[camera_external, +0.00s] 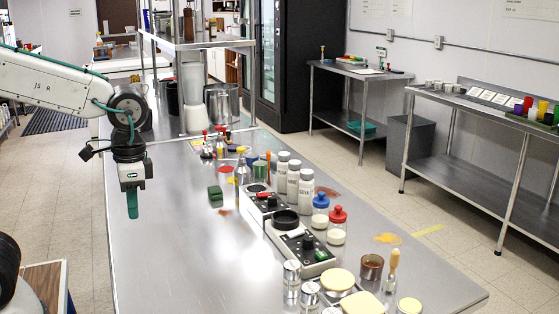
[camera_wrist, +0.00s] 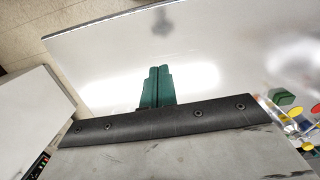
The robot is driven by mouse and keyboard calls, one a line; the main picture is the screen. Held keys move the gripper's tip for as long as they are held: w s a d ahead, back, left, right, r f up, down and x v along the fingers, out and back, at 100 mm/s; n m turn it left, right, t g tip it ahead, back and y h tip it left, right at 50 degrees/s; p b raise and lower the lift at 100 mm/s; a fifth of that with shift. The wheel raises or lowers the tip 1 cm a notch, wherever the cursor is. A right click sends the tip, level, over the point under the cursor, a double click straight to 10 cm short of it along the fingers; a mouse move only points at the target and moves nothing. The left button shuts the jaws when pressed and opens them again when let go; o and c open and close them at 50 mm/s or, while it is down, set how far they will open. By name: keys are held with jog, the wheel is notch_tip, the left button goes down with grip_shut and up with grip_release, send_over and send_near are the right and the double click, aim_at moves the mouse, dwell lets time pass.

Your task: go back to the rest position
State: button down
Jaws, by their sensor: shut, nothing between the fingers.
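My gripper (camera_external: 132,206) hangs from my white arm at the left in the external view, pointing down above the left part of the steel table (camera_external: 170,255). Its green fingers are together with nothing between them. They also show shut in the wrist view (camera_wrist: 157,72), over bare steel tabletop (camera_wrist: 215,60). The gripper is apart from every object on the table.
A green block (camera_external: 215,193) lies right of my gripper. Several white bottles (camera_external: 305,185), jars, and a black-and-white device (camera_external: 298,245) stand along the table's right side. A raised shelf (camera_external: 200,42) stands at the back.

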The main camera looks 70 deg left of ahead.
jog(key=s+t, duration=0.2)
jog(key=s, duration=1.2)
jog(key=shift+d+f, duration=0.3)
jog(key=shift+d, duration=0.15)
dwell(1.2)
